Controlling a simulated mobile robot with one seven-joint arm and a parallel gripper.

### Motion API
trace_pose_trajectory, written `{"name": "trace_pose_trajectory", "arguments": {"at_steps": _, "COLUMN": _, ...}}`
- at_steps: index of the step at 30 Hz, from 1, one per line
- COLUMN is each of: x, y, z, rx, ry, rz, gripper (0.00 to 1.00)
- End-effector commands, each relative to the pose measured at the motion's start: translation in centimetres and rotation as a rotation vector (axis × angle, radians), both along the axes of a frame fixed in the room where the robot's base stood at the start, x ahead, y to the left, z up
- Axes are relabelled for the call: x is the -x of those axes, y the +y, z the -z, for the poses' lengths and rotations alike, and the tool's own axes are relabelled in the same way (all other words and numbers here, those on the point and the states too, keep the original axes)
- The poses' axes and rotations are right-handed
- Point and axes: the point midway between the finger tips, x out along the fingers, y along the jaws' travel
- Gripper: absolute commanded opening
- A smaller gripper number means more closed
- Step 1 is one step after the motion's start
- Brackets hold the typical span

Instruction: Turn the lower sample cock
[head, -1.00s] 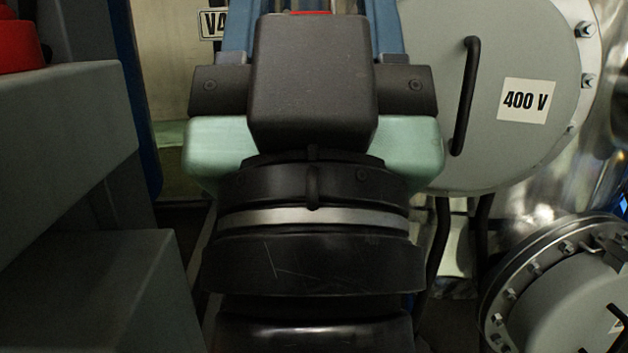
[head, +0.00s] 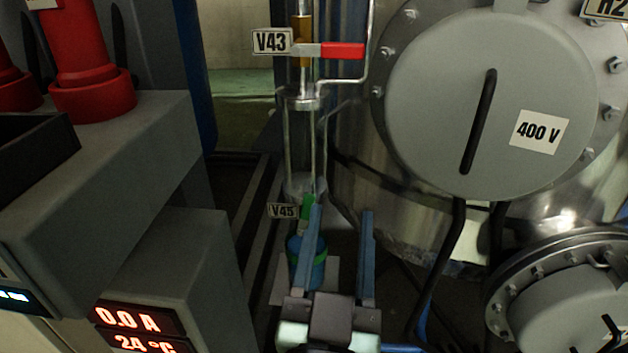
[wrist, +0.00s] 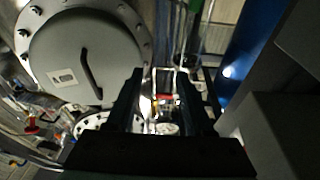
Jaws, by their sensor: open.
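The lower sample cock, V45, shows in the head view as a short green handle (head: 307,208) at the foot of the glass receiver (head: 300,145), beside the V45 tag (head: 283,211). A blue bottle with a green band (head: 308,262) stands below it, partly hidden by my left finger. My gripper (head: 341,212) is open and empty, its two fingers pointing up in the picture. The left fingertip overlaps the green handle; whether they touch I cannot tell. In the wrist view the open fingers (wrist: 167,78) frame a small red thing (wrist: 166,97); the green handle is not clear there.
The upper cock V43 has a red handle (head: 341,50) above the receiver. A grey vessel cover marked 400 V (head: 440,110) stands at right, with black cables below. A grey cabinet with a lit display (head: 137,328) and red fittings (head: 92,95) stand at left.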

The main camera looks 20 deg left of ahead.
Motion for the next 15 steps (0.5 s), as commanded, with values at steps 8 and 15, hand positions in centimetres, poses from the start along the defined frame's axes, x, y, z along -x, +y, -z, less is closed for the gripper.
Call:
{"name": "trace_pose_trajectory", "arguments": {"at_steps": 8, "x": 3.6, "y": 3.0, "z": 5.2, "rx": -0.059, "ry": 0.219, "rz": -0.069, "gripper": 0.53}}
{"name": "trace_pose_trajectory", "arguments": {"at_steps": 15, "x": 3.7, "y": 3.7, "z": 6.2, "rx": -0.071, "ry": 0.247, "rz": -0.079, "gripper": 0.53}}
